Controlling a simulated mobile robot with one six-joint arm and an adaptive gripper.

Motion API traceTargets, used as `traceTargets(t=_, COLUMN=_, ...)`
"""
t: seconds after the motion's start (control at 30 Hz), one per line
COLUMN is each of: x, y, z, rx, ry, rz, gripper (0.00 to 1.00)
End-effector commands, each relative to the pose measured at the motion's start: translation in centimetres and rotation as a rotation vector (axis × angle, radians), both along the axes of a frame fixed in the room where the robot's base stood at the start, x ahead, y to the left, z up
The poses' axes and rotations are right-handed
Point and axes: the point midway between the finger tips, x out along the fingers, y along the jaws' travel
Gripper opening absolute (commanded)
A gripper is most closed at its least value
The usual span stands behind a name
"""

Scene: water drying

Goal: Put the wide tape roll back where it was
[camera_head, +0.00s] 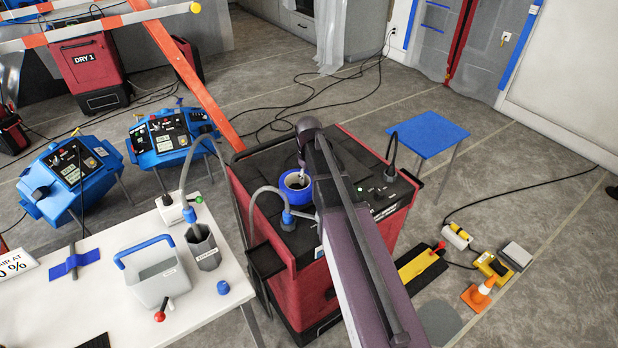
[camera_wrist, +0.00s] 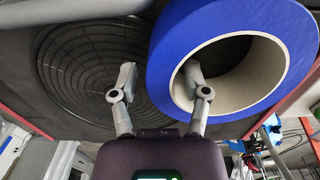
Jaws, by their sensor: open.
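The wide tape roll (camera_head: 295,189) is blue with a pale core and sits on the dark top of the red machine (camera_head: 277,254). In the wrist view the roll (camera_wrist: 229,101) fills the upper right, beside a round black grille (camera_wrist: 85,75). My gripper (camera_wrist: 160,73) is open and holds nothing. Its right finger shows within the roll's hole and its left finger outside over the grille, with the roll's near wall between them. I cannot tell how deep the fingertips reach. In the head view my arm partly covers the machine top and the roll's right side.
A white table (camera_head: 97,310) at left holds a grey bucket (camera_head: 157,277) and a small blue cap-like piece (camera_head: 223,287). A blue stool (camera_head: 428,134) stands at right.

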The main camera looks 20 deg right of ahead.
Motion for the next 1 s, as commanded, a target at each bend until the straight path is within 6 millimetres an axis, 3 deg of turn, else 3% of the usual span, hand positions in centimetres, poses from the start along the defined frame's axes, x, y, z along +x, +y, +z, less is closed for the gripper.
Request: traceTargets(t=1.0, x=0.0, y=0.0, z=8.2, rx=0.000, ry=0.000, rz=-0.001, gripper=0.60)
